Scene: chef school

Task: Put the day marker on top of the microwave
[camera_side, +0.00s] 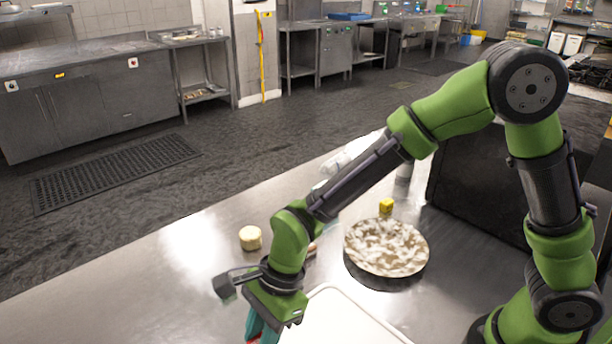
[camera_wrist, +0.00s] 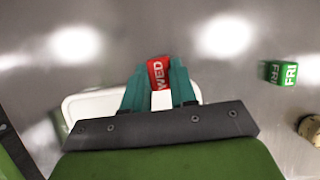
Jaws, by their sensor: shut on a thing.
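My gripper (camera_wrist: 157,82) has teal fingers and is shut on a red day marker (camera_wrist: 158,70) reading WED in the wrist view. A green day marker (camera_wrist: 281,73) reading FRI lies on the steel table to the right in the wrist view. A large dark box (camera_side: 470,190), apparently the microwave, stands at the right of the side view, partly behind my arm. Its top is mostly hidden.
The white board (camera_side: 335,318) lies beside my gripper. A round pan with a white mottled surface (camera_side: 386,246), a yellow cube (camera_side: 386,207) and a cream cylinder (camera_side: 250,238) stand on the table. A white bottle (camera_side: 335,163) lies farther back. The table's left part is clear.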

